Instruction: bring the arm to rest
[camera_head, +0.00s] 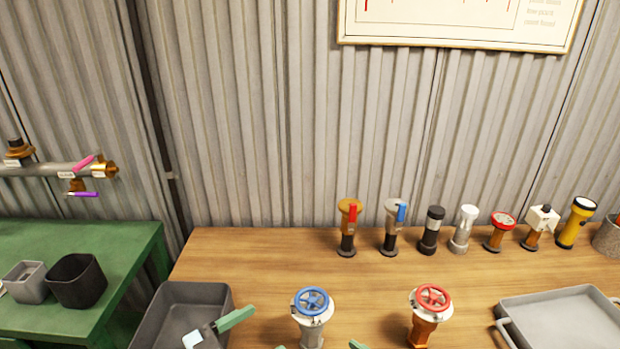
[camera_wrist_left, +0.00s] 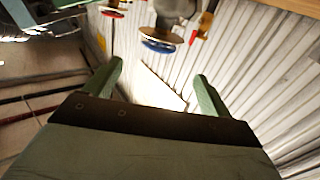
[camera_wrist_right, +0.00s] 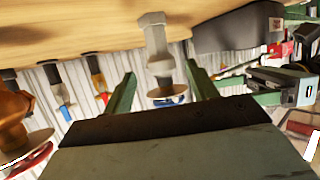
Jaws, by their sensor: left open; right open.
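My right gripper (camera_wrist_right: 160,78) is open. In the head view only its two green fingertips (camera_head: 318,346) show at the bottom edge, just in front of the valve with the blue wheel (camera_head: 312,302). In the right wrist view that valve (camera_wrist_right: 156,45) lies between the fingers in the picture; I see no grip on it. My left gripper (camera_wrist_left: 162,80) is open, with nothing between its fingers. In the head view one green finger (camera_head: 235,320) of it shows over the right side of the dark grey bin (camera_head: 175,296). Most of both arms is hidden.
A red-wheeled valve (camera_head: 431,305) and a grey tray (camera_head: 565,320) stand to the right on the wooden table (camera_head: 260,255). Several fittings and a yellow flashlight (camera_head: 576,222) line its back. A green table (camera_head: 120,238) with a black bin (camera_head: 78,281) is at left.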

